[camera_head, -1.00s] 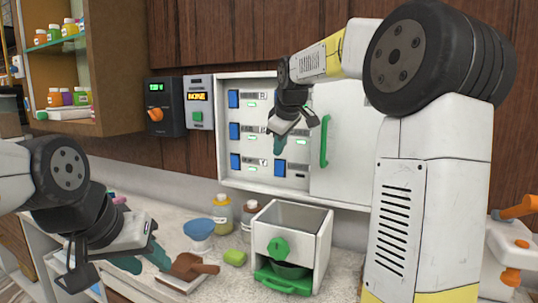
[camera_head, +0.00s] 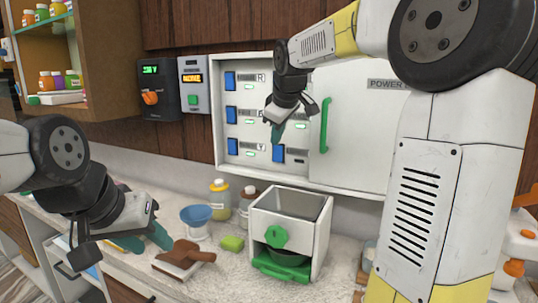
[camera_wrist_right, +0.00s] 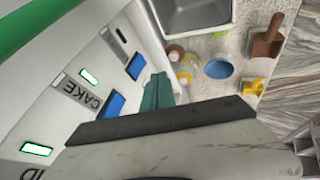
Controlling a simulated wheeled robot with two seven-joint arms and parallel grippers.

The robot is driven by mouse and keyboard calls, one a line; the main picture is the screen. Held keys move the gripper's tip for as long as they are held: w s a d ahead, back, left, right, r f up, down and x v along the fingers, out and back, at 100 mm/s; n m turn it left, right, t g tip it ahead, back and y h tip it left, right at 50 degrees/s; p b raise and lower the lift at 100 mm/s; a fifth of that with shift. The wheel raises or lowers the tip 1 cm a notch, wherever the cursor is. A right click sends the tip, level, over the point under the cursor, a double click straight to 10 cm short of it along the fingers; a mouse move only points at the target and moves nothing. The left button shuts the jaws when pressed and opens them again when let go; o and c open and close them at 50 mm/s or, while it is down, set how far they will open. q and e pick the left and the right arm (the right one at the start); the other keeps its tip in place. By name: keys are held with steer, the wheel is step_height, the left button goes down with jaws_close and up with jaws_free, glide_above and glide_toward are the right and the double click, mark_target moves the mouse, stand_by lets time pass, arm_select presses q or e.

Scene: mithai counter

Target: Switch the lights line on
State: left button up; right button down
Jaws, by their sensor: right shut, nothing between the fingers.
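A white switch panel (camera_head: 263,177) on the wall carries blue rocker switches beside small labels and green lit lamps. Three blue switches run down its left column, including the top one (camera_head: 230,79); a lower one (camera_head: 278,152) stands right of them. Which label reads lights cannot be told. My right gripper (camera_head: 277,133) is shut and empty, its teal tips just above that lower switch in the picture; contact cannot be told. The right wrist view shows these tips (camera_wrist_right: 157,92) beside a blue switch (camera_wrist_right: 115,102) and a label reading CAKE. My left gripper (camera_head: 145,241) is open and empty above the counter.
The panel's white door (camera_head: 355,150) with a green handle (camera_head: 324,126) stands right of the switches. Two control boxes, one with an orange knob (camera_head: 150,98), hang left. Below are a white machine (camera_head: 311,237), a blue bowl (camera_head: 196,214), bottles and a brown scoop (camera_head: 188,254).

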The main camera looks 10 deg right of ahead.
steer(key=shift+w+f, duration=0.1)
glide_toward(276, 161)
step_height(276, 161, down, 4)
steer(key=a, duration=0.3)
steer(key=shift+w+d+f, duration=0.2)
steer(key=shift+w+d, duration=0.25)
steer(key=shift+w, duration=0.1)
steer(key=shift+w+d+f, duration=0.25)
steer(key=shift+w+d, duration=0.15)
steer(key=shift+w, duration=0.15)
steer(key=shift+w+d, duration=0.3)
steer(key=shift+w, duration=0.15)
steer(key=shift+w+d+f, duration=0.15)
steer(key=shift+w, duration=0.05)
